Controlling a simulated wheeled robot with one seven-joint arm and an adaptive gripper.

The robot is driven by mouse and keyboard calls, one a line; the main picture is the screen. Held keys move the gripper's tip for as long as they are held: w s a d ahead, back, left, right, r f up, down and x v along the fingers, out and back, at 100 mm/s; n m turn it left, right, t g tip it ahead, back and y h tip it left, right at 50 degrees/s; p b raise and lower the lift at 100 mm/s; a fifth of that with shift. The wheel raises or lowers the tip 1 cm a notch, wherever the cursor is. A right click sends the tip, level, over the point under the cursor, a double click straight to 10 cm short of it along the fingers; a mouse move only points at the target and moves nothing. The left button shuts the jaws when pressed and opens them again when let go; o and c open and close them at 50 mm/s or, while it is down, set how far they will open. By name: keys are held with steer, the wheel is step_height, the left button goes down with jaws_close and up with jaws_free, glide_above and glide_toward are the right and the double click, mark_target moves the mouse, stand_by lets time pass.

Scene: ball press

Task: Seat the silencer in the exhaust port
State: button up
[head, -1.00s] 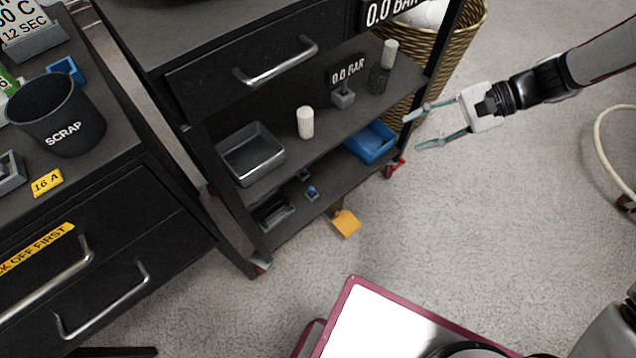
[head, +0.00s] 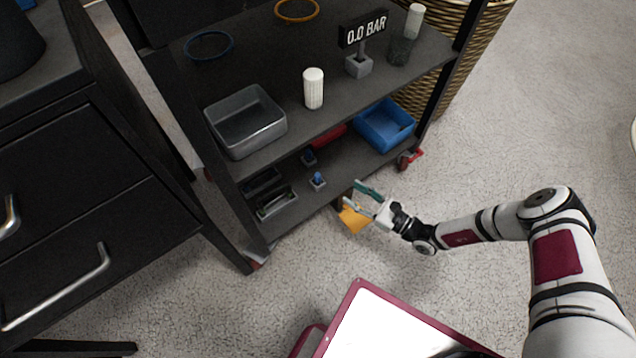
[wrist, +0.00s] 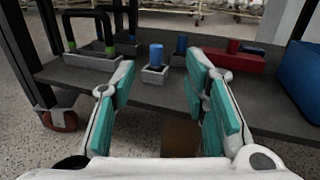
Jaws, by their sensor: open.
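No part is labelled as the silencer or the exhaust port, so I cannot tell for sure which they are. A ribbed white cylinder (head: 313,89) stands upright on the middle shelf. A second white cylinder (head: 415,20) stands on a dark clear cup (head: 400,51) farther right. On the lower shelf, a blue cylinder stands upright in a small grey block (head: 318,182); the blue cylinder (wrist: 156,55) shows ahead of the fingers in the wrist view. Another blue cylinder (wrist: 181,46) stands behind it. My gripper (head: 353,193) is open and empty, low at the lower shelf's front edge.
A grey tray (head: 246,145) and a 0.0 BAR gauge (head: 363,30) are on the middle shelf. The lower shelf holds a blue bin (head: 385,125), a red part (wrist: 237,61) and a grey holder with black handles (wrist: 92,61). Open floor lies in front.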

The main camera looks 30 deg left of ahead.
mark_target(318, 177)
steer(key=shift+m+t, duration=0.5)
steer(key=a, duration=0.3)
steer(key=a+f+b, duration=0.1)
steer(key=a, duration=0.2)
steer(key=a+f+b, duration=0.1)
steer(key=a, duration=0.1)
steer(key=shift+w+a, duration=0.15)
steer(key=shift+a, duration=0.25)
steer(key=a, duration=0.1)
steer(key=a+b, duration=0.2)
steer(key=a, duration=0.1)
steer(key=shift+w+f, duration=0.1)
steer(key=shift+f, duration=0.15)
steer(key=shift+w+a+r+b, duration=0.15)
steer(key=shift+a+b, duration=0.15)
steer(key=shift+a, duration=0.3)
jaws_close()
